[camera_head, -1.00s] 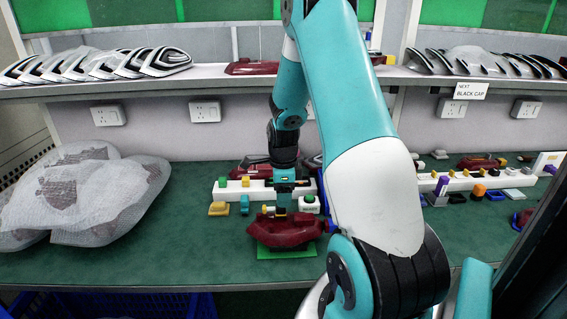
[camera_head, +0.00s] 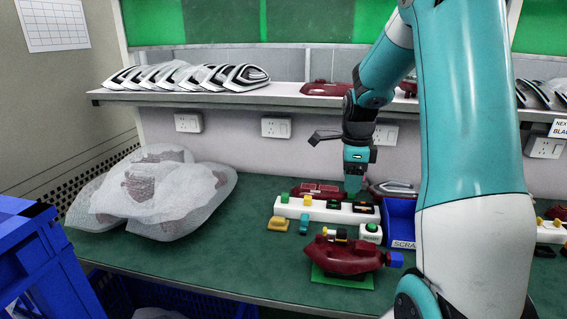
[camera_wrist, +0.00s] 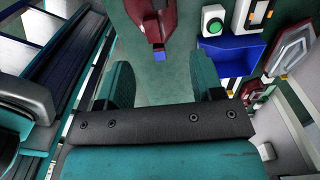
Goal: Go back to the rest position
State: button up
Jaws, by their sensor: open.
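My gripper (camera_head: 354,185) hangs above the back part of the green table, behind the dark red tail lamp. In the wrist view its two teal fingers (camera_wrist: 166,85) stand apart with nothing between them. The dark red tail lamp (camera_head: 340,258) lies on a bright green mat (camera_head: 340,281) near the table's front. It has a black and yellow piece on top and a blue cap (camera_head: 395,259) at its right end. The lamp (camera_wrist: 152,18) and its blue cap (camera_wrist: 158,55) also show beyond the fingers in the wrist view.
A white strip (camera_head: 310,209) with coloured caps and a blue scrap bin (camera_head: 400,217) stand behind the lamp. Wrapped lamps (camera_head: 155,195) lie at the left. A shelf (camera_head: 215,98) runs above. A blue crate (camera_head: 45,260) stands at the front left.

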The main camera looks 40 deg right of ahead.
jog(key=a+r+n+t+y, duration=0.1)
jog(key=a+r+n, duration=0.1)
jog(key=a+n, duration=0.7)
jog(key=a+r+n, duration=0.3)
jog(key=a+n, duration=0.3)
jog(key=a, duration=0.6)
jog(key=s+a+r+n+y, duration=0.1)
jog(key=s+a+n+y, duration=0.2)
jog(key=s+a+n, duration=1)
jog(key=a+n, duration=0.3)
jog(key=n, duration=0.2)
jog(key=shift+s+a+r+n+g, duration=0.3)
jog(key=shift+s+r+g, duration=0.1)
